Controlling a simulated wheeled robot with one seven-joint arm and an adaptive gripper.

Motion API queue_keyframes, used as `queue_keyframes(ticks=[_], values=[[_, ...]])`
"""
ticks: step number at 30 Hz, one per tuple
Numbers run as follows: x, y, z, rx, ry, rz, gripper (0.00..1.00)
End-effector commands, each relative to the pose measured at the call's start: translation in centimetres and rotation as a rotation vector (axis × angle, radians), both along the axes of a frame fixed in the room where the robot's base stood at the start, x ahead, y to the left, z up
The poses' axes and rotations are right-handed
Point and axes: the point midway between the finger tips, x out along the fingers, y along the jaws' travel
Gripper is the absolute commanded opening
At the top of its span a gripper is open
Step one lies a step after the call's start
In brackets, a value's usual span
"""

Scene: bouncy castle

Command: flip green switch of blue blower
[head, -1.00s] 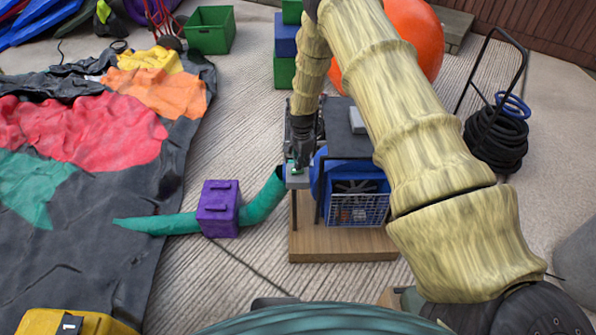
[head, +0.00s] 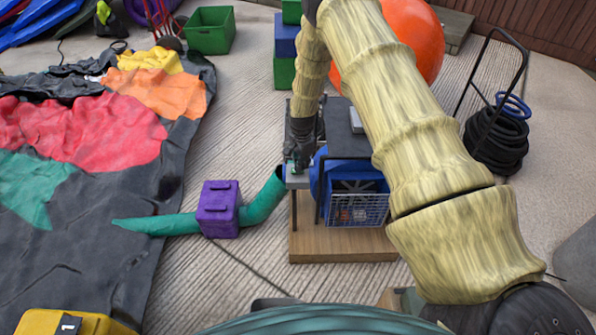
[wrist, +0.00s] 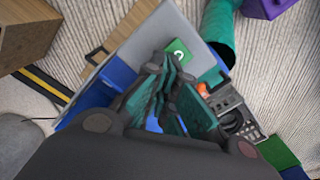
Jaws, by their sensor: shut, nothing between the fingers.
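The blue blower (head: 320,180) stands in a dark frame on a wooden base, with a wire guard on its front. A grey panel (head: 297,181) sits at its upper left; it also shows in the wrist view (wrist: 185,22). The green switch (wrist: 180,49), with a white mark, is on this panel, partly hidden by my fingers. My gripper (head: 297,167) points down at the panel, its teal fingers right beside the switch in the wrist view (wrist: 172,70). The fingers are shut and empty. I cannot tell whether they touch the switch.
A teal tube (head: 262,203) runs from the blower through a purple box (head: 218,208) to the deflated castle (head: 95,130) at left. A black hose coil (head: 495,140) stands at right. An orange ball (head: 415,40) and crates are behind.

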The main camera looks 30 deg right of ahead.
Motion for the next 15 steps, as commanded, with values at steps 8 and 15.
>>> queue_keyframes(ticks=[8,15], values=[[0.0,0.02,-0.37,0.0,0.0,0.0,0.0],[-0.02,0.03,-0.54,0.0,0.0,0.0,0.0]])
